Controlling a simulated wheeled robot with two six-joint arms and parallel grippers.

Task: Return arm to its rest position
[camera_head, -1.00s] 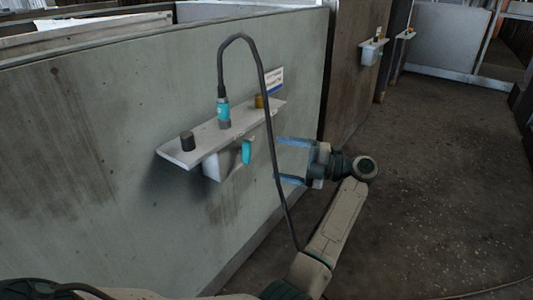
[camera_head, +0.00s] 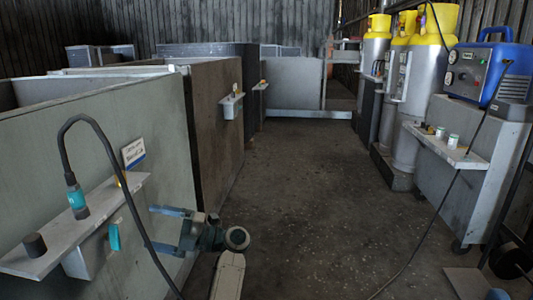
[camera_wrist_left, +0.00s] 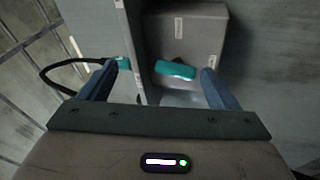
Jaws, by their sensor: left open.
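My left gripper (camera_head: 172,230) is open and empty, a little right of the wall shelf in the head view, its two blue-grey fingers pointing left. In the left wrist view the open fingers (camera_wrist_left: 157,82) frame a grey box under the shelf (camera_wrist_left: 195,32) with a teal tab (camera_wrist_left: 175,69). The same teal tab (camera_head: 114,236) shows in the head view, apart from the fingers. A teal-collared probe (camera_head: 76,198) stands upright on the white shelf (camera_head: 62,240), with a black cable looping up and down past the gripper. My right gripper is out of view.
A dark cap (camera_head: 34,245) stands on the shelf. Grey panels (camera_head: 125,140) line the left side. On the right are a blue machine (camera_head: 490,70) on a grey cart (camera_head: 465,180) and yellow-topped cylinders (camera_head: 400,110). The floor (camera_head: 310,210) between is largely clear.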

